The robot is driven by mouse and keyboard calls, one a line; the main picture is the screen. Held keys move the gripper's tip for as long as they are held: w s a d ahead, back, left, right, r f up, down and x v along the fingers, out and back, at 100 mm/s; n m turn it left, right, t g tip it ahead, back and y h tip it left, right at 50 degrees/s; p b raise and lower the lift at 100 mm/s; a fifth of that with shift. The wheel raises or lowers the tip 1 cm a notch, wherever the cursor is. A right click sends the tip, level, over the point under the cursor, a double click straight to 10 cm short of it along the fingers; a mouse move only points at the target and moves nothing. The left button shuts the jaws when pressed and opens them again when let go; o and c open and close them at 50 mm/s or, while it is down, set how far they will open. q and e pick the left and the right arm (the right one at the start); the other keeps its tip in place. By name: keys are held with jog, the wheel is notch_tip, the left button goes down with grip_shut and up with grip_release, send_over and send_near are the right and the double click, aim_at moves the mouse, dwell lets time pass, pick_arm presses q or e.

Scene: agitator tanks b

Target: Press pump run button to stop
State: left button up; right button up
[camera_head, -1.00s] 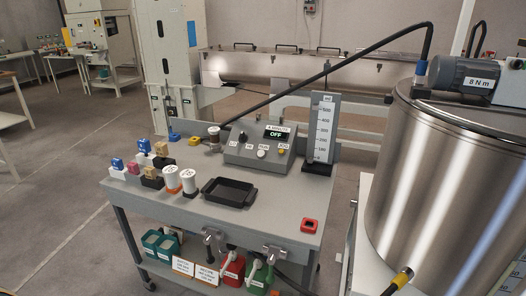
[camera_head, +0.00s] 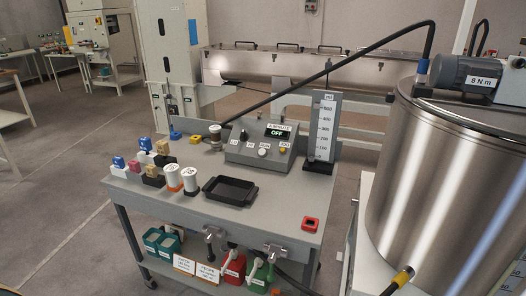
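The grey pump control box (camera_head: 258,150) stands toward the back of the grey bench. Its dark display (camera_head: 277,133) reads OFF in green. On its sloped front are a black knob (camera_head: 243,135), a pale round button (camera_head: 262,153) under a label that seems to read RUN, and a yellow button (camera_head: 283,150). The button's travel is too small to make out. Neither of my grippers shows, and nothing touches the box.
A black tray (camera_head: 251,198), white-topped jars (camera_head: 190,175) and coloured stamps share the bench. A graduated scale (camera_head: 324,128) stands right of the box. A large steel tank (camera_head: 440,180) with a motor (camera_head: 462,77) fills the right. Bench front is mostly clear.

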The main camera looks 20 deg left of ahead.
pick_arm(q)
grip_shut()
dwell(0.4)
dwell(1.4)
